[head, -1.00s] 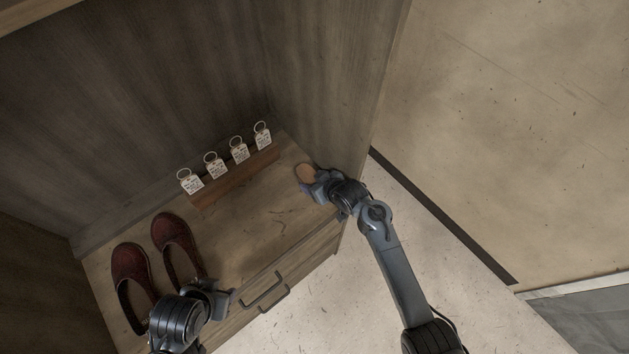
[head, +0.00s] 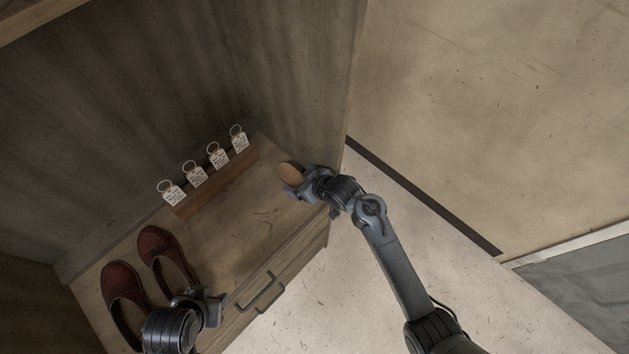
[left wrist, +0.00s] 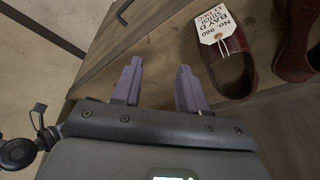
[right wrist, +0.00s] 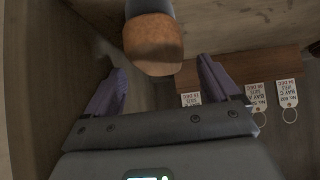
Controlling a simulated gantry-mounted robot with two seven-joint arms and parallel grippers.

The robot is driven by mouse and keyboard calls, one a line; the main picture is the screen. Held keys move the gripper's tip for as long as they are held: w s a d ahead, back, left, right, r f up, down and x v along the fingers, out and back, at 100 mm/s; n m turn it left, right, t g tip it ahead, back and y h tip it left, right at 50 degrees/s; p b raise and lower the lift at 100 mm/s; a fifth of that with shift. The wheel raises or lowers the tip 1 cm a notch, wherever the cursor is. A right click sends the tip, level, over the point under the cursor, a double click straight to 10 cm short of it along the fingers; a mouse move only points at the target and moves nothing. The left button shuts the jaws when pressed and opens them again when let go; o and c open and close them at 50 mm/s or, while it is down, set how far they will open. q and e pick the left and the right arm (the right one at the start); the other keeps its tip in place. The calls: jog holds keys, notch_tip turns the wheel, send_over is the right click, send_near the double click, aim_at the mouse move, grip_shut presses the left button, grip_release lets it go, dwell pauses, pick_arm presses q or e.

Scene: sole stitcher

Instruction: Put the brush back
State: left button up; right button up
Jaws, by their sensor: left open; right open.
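The brush (head: 290,172) shows in the head view as a small brown oval at the right end of the shelf, by the side wall. In the right wrist view the brush (right wrist: 153,42) has a rounded orange-brown end and a dark part behind it. My right gripper (head: 297,190) is open at the brush; in its wrist view the brush lies ahead, between the lines of the two fingers, with no finger clearly touching it. My left gripper (head: 212,303) is open and empty near the shoes at the shelf's front; its fingers (left wrist: 160,82) show apart in the left wrist view.
Dark red shoes (head: 168,258) stand at the shelf's left; one bears a paper tag (left wrist: 222,25). A wooden block (head: 217,183) with several ringed tags (head: 218,154) stands at the back. A drawer handle (head: 262,292) is on the front. The shelf's middle is clear.

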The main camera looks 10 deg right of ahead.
jog(key=p+v, duration=0.2)
jog(key=v, duration=0.6)
jog(key=shift+s+r, duration=0.1)
